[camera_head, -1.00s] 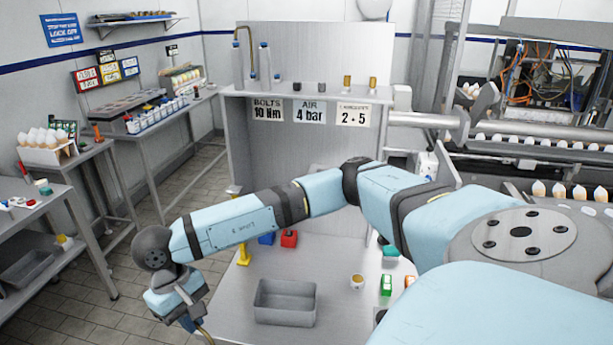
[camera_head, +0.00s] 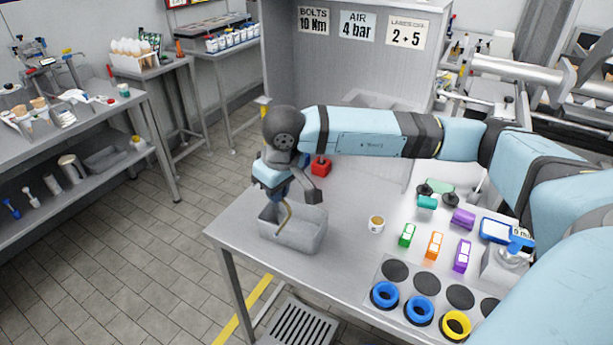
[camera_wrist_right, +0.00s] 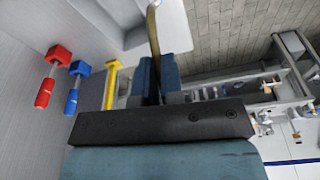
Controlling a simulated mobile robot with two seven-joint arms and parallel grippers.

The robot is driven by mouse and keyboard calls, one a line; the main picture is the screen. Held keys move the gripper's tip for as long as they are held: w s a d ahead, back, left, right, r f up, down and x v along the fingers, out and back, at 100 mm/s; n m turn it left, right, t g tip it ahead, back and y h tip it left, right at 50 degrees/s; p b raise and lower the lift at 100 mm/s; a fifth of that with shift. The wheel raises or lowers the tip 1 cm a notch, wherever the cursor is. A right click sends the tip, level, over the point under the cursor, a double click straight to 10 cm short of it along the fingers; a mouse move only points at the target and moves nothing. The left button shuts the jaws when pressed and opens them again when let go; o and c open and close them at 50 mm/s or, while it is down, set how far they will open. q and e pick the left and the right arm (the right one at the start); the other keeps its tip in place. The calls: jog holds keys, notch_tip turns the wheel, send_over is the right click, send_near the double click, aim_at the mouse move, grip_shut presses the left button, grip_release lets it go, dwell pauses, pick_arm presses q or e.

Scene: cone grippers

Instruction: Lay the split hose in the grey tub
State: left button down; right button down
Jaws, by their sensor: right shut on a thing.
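The split hose (camera_head: 286,216) is a thin, curved tan-yellow tube. My right gripper (camera_head: 286,193) is shut on it above the grey tub. The hose hangs down into the tub's opening; whether its lower end touches the floor of the tub, I cannot tell. The grey tub (camera_head: 288,241) is an open rectangular box near the left edge of the table. In the right wrist view the hose (camera_wrist_right: 153,32) sticks out from between the blue fingers (camera_wrist_right: 156,75). My left gripper does not show.
A plate with blue and yellow rings (camera_head: 419,310) is at the front right. The table around the cup is clear.

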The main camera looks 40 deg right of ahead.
jog(key=w+d+r+n+t+y+b, duration=0.2)
jog(key=w+d+n+t+y+b, duration=0.1)
jog(key=d+t+b, duration=0.2)
jog(key=d+b, duration=0.2)
jog(key=d, duration=0.2)
jog(key=shift+w+r, duration=0.15)
jog(key=shift+w, duration=0.05)
jog(key=shift+a+b, duration=0.1)
jog(key=shift+b, duration=0.2)
notch_tip(320, 180, down, 10)
jog(key=b, duration=0.4)
jog(key=c, duration=0.7)
grip_release()
